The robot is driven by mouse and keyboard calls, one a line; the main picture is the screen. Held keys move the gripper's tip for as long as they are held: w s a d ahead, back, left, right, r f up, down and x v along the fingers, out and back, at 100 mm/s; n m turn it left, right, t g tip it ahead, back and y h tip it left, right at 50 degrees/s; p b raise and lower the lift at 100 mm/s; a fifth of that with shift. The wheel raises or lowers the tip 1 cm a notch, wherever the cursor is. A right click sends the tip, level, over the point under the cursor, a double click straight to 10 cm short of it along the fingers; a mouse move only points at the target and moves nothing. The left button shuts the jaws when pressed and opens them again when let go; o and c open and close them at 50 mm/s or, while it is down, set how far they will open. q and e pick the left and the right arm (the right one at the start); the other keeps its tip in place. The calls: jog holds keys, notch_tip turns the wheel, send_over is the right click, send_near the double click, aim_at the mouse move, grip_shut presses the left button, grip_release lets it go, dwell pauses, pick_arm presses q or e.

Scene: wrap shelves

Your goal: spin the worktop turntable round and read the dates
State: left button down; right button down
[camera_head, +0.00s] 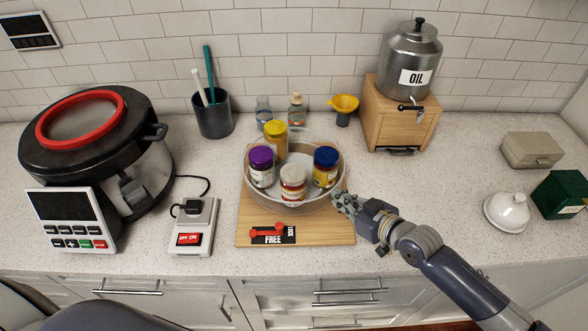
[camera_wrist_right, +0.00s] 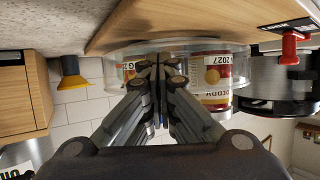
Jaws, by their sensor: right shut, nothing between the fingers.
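The round turntable (camera_head: 322,200) has a low clear rim and sits on a wooden board (camera_head: 340,230). It holds a purple-lidded jar (camera_head: 262,172), a yellow-lidded jar (camera_head: 276,142), a blue-lidded jar (camera_head: 326,167) and a white-lidded jar (camera_head: 292,185) at the front. My right gripper (camera_head: 343,201) is shut and empty at the turntable's right front rim; contact is unclear. In the upside-down right wrist view the shut fingers (camera_wrist_right: 158,66) are before the rim (camera_wrist_right: 122,52). A jar (camera_wrist_right: 212,78) there shows "2027"; the rest is partly hidden. My left gripper is out of sight.
A red lever (camera_head: 266,230) lies by the FREE and LOCK labels on the board's front. A pressure cooker (camera_head: 150,165) and switch box (camera_head: 193,228) stand left. An oil canister (camera_head: 409,62) on a wooden box (camera_head: 398,125) stands back right. The right counter front is clear.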

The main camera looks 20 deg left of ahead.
aim_at(323, 201)
jog(key=shift+s+a+r+p, duration=0.15)
jog(key=shift+s+a+p, duration=0.15)
jog(key=shift+s, duration=0.2)
jog(key=shift+d, duration=0.1)
jog(key=shift+s+a+p, duration=0.7)
jog(key=shift+p, duration=0.1)
jog(key=shift+s+a, duration=0.1)
